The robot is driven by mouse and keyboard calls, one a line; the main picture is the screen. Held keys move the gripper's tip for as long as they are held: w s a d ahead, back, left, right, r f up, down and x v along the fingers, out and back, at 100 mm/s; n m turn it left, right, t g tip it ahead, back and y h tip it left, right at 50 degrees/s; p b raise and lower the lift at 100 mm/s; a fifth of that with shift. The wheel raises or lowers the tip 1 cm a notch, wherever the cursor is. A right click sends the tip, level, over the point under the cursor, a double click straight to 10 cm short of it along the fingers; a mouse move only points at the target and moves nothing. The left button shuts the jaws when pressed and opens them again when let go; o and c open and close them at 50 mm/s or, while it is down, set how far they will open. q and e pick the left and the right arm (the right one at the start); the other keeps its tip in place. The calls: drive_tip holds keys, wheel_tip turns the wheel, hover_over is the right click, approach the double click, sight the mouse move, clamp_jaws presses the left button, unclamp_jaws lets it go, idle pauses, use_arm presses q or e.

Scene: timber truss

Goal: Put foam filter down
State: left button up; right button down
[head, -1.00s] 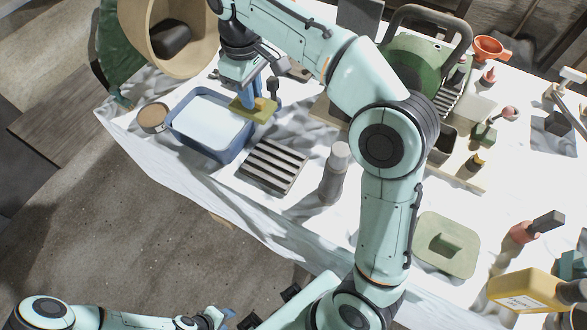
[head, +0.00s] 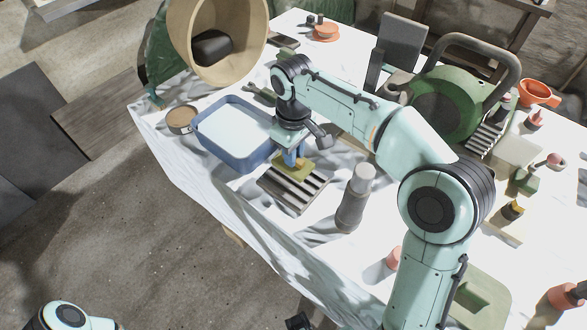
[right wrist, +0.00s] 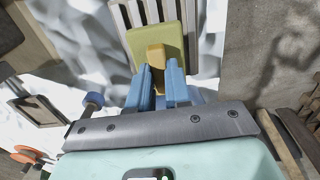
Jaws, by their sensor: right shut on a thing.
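The foam filter (head: 296,169) is a flat olive-yellow block with a raised yellow grip. My right gripper (head: 292,157) is shut on that grip, with its blue fingers on either side. The filter is over the upper left part of the grey slatted rack (head: 300,194). I cannot tell whether it touches the slats. In the right wrist view the filter (right wrist: 168,38) lies beyond the fingers (right wrist: 158,80), with pale slats (right wrist: 140,12) past it. My left gripper is out of view; only part of my left arm shows at the bottom left.
A blue tub (head: 240,162) with pale contents stands left of the rack. A grey bottle (head: 353,200) stands just right of it. A round tan lid (head: 180,119) is left of the tub. A green machine (head: 447,100) stands at the back right. White cloth in front of the rack is clear.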

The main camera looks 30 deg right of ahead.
drive_tip(key=shift+f+b, duration=0.4)
drive_tip(key=shift+f, duration=2.1)
drive_tip(key=shift+f, duration=0.2)
drive_tip(key=c, duration=1.1)
unclamp_jaws()
drive_tip(key=shift+o, duration=0.2)
drive_tip(key=shift+r, duration=0.15)
wheel_tip(320, 180, up, 12)
drive_tip(key=p, duration=0.2)
drive_tip(key=shift+r+p, duration=0.1)
drive_tip(key=shift+p, duration=0.25)
